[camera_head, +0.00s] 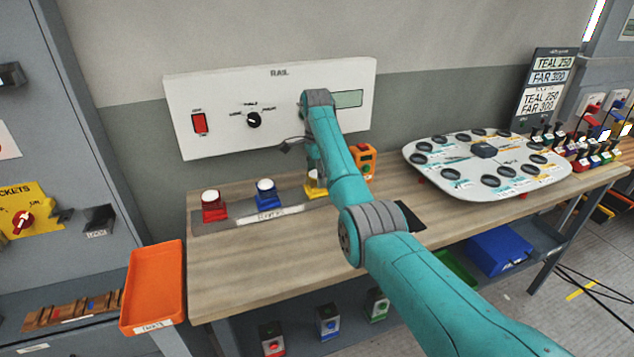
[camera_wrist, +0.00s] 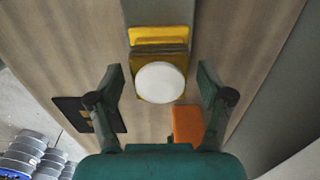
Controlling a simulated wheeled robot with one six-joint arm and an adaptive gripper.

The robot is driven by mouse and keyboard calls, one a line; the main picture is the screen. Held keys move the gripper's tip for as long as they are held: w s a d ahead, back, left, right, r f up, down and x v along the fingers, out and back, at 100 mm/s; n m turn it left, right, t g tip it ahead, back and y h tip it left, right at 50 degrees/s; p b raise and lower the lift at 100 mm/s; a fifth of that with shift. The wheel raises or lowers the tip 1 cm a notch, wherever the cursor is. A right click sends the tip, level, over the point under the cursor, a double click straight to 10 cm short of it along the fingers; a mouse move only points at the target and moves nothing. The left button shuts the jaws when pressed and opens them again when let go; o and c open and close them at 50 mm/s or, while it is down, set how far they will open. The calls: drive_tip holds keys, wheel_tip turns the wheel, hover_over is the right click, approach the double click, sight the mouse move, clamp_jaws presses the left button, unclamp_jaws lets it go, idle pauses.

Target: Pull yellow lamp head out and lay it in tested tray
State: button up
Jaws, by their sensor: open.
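The yellow lamp head (camera_wrist: 151,91) has a white round cap and sits at the end of a grey strip on the bench. In the head view the yellow lamp head (camera_head: 314,186) is partly hidden behind my arm. My gripper (camera_wrist: 156,95) is open, with one finger on each side of the lamp head and a gap on both sides. In the head view my gripper is mostly hidden by the arm. An orange tray (camera_head: 181,288) stands at the bench's left end; its front label is too small to read surely.
Red (camera_head: 214,205) and blue (camera_head: 267,194) lamp heads stand left on the same strip. An orange device (camera_head: 364,160) and a black pad (camera_head: 409,217) lie close right of my gripper. A white RAIL panel (camera_head: 215,91) rises behind. The bench front is clear.

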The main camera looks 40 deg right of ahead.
sight(316, 171)
drive_tip(key=shift+f, duration=1)
idle(0.3)
clamp_jaws()
drive_tip(key=shift+r, duration=0.1)
drive_tip(key=shift+r, duration=2.95)
